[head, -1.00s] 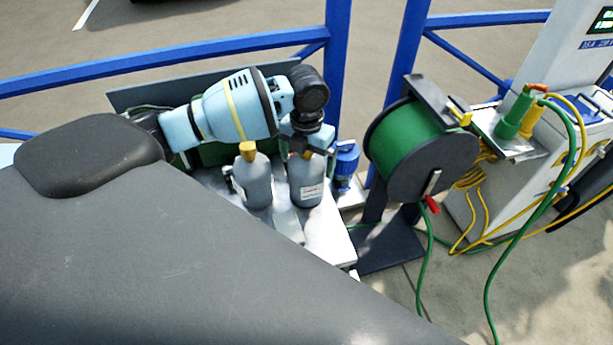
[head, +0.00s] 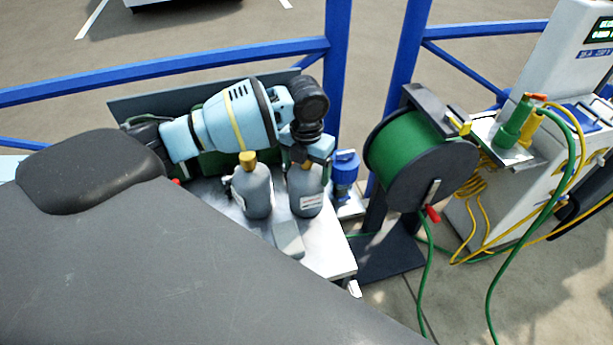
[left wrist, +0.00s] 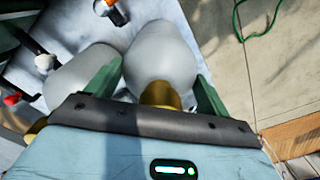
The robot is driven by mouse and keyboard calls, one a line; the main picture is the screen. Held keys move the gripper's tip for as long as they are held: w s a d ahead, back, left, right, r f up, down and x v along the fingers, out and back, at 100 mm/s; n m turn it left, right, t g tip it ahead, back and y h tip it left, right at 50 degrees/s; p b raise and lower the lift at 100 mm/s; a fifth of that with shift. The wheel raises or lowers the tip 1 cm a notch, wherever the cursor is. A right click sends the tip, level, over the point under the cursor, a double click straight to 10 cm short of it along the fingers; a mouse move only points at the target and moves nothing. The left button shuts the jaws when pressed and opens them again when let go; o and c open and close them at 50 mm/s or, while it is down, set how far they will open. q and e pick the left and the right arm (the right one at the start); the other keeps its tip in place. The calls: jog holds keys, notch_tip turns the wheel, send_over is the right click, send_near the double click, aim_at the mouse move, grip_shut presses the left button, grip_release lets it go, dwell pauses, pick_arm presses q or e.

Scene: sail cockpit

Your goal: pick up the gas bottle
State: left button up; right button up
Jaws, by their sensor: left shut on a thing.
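The gas bottle (head: 307,196) is a grey cylinder with a pale label, standing upright on a metal shelf. My right gripper is not in view.
The metal shelf (head: 325,256) carries a small grey block (head: 288,239) in front of the bottles. A blue connector (head: 345,172) stands close to the right. A green cable reel (head: 415,145) and blue railing (head: 180,72) are nearby.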

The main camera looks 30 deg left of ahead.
pick_arm(q)
jog(key=shift+w+r, duration=0.1)
jog(key=shift+r, duration=0.45)
notch_tip(320, 180, up, 3)
jog(key=shift+d+f, duration=0.1)
jog(key=s+d, duration=0.3)
jog(key=d, duration=0.1)
jog(key=s+d+r, duration=0.1)
jog(key=s+d, duration=0.6)
jog(key=d, duration=0.1)
jog(key=shift+s+r, duration=0.15)
jog(key=shift+s, duration=0.25)
jog(key=shift+a, duration=0.1)
